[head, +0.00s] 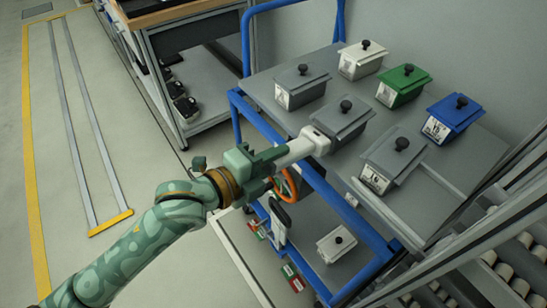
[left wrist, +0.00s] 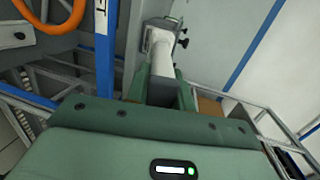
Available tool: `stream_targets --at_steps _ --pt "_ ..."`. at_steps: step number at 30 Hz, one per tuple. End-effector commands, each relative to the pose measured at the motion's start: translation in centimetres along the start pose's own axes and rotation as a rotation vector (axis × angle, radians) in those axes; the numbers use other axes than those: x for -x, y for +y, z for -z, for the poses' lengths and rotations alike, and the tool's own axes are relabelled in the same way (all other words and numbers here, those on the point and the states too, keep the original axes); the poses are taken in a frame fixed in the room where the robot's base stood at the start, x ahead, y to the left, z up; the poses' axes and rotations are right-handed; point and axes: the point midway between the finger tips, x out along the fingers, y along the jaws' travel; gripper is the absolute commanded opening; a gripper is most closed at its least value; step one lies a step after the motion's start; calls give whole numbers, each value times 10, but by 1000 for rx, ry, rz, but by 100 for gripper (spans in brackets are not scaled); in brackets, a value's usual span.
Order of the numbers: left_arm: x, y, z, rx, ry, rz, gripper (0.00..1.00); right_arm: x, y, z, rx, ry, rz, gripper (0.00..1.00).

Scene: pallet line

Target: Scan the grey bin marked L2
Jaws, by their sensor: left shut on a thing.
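My left gripper (head: 268,162) is shut on a white hand scanner (head: 300,148). The scanner points up and right, its head at the front of the middle grey bin (head: 343,120) and hiding that bin's label. I cannot tell whether they touch. Two other grey bins, at the back left (head: 302,86) and the front right (head: 396,158), show white labels too small to read; which bin is L2 cannot be told. In the left wrist view the scanner (left wrist: 162,58) extends away from the gripper (left wrist: 162,92). My right gripper is not in view.
A white bin (head: 362,60), a green bin (head: 404,86) and a blue bin (head: 455,113) stand on the same grey cart top (head: 265,88) with a blue frame. A roller rack (head: 500,262) stands at lower right.

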Motion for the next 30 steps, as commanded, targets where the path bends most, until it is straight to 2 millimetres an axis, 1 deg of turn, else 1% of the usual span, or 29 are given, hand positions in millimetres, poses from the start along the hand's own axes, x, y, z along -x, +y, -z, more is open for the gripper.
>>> stream_targets --at_steps 18,30 --pt "-10 -1 0 0 0 3 0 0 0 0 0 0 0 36" --pt "-10 -1 0 0 0 3 0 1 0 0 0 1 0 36"
